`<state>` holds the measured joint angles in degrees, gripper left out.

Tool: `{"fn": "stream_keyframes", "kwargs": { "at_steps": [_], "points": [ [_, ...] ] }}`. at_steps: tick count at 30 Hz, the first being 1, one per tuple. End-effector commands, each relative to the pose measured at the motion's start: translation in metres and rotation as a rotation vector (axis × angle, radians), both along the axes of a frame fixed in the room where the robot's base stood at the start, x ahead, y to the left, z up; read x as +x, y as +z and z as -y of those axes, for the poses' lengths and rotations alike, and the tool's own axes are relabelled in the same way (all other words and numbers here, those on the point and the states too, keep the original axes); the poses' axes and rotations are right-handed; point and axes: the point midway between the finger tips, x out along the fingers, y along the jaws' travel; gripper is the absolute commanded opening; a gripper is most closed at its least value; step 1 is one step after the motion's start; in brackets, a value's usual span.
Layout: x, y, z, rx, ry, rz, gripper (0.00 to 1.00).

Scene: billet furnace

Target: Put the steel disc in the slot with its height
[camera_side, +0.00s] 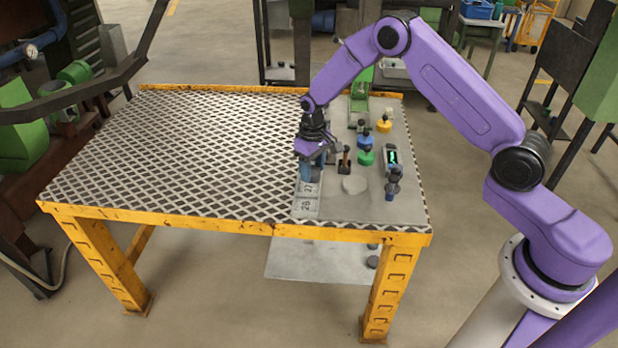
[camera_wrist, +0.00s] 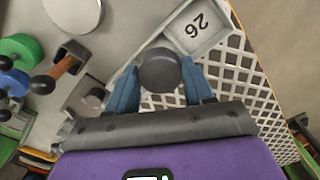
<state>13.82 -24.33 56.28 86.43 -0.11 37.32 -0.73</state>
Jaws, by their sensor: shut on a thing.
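My gripper (camera_wrist: 160,85) has blue fingers and is shut on the steel disc (camera_wrist: 160,68), a dark grey round piece between the fingertips in the wrist view. A grey slot marked 26 (camera_wrist: 197,28) lies just beyond the disc, up and to the right. I cannot tell the disc's height above the table or the slots. In the side view my gripper (camera_side: 312,167) is over the row of numbered slots, where 27 (camera_side: 308,188) and 28 (camera_side: 306,205) can be read nearer the front edge. The disc is hidden there by the gripper.
Green (camera_side: 366,157), blue (camera_side: 364,141) and yellow (camera_side: 384,126) pieces and a lit gauge (camera_side: 391,158) stand right. The patterned left tabletop (camera_side: 180,160) is clear.

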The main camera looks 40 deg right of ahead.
Motion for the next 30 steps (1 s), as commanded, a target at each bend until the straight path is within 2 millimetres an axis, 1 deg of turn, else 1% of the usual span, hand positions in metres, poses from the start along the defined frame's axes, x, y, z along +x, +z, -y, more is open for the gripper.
{"fn": "stream_keyframes", "kwargs": {
  "at_steps": [3,8,12,16,30],
  "points": [
    [0.007,-0.007,-0.001,0.0,0.0,0.002,0.0],
    [0.012,-0.013,-0.001,0.0,-0.001,0.001,0.0],
    [0.014,-0.031,-0.001,0.0,0.0,-0.001,0.0],
    [0.014,-0.044,-0.001,0.0,0.0,0.0,0.0],
    [0.014,-0.052,-0.001,0.0,-0.001,0.002,0.0]
  ]
}}
